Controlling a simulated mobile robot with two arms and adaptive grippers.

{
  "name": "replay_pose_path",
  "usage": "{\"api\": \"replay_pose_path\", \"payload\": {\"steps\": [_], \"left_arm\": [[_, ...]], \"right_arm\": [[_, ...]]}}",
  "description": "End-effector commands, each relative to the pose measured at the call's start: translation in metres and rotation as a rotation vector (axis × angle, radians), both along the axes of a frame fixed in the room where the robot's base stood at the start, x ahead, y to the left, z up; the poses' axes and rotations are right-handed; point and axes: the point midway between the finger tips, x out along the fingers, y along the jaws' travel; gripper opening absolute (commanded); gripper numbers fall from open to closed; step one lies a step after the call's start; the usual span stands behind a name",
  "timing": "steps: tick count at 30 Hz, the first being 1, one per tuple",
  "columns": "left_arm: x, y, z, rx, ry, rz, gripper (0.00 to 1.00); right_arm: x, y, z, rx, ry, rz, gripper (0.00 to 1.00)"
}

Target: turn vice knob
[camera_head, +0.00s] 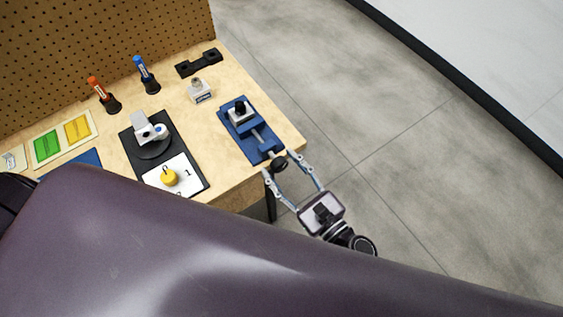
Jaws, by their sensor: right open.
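The blue vice (262,147) lies on the right part of the wooden table, with a small block with a dark top (239,111) in its far part. The round dark vice knob (279,164) is at the vice's near end, at the table edge. My right gripper (280,164) reaches in from the lower right. Its two fingers are open, one on each side of the knob; I cannot tell if they touch it. My left gripper is not in view.
A black plate with a grey device (153,142) and a yellow knob (169,177) lies left of the vice. Orange (97,87) and blue (140,68) tools stand in black holders near the pegboard (95,45). Open floor (400,150) lies to the right.

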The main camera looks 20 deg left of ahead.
Motion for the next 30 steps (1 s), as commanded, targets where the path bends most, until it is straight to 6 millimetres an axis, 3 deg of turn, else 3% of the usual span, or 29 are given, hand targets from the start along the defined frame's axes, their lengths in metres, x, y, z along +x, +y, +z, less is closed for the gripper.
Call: {"api": "replay_pose_path", "payload": {"steps": [10, 21, 30], "left_arm": [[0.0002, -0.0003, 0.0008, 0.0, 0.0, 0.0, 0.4], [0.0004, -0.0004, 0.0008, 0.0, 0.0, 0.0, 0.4], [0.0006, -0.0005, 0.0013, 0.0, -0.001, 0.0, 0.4]], "right_arm": [[0.0027, 0.0038, -0.0003, 0.0, 0.0, 0.0, 0.46], [0.0026, 0.0035, -0.0003, 0.0, 0.001, 0.0, 0.06], [0.0025, 0.0037, -0.0003, 0.021, 0.028, 0.0, 0.05]]}}
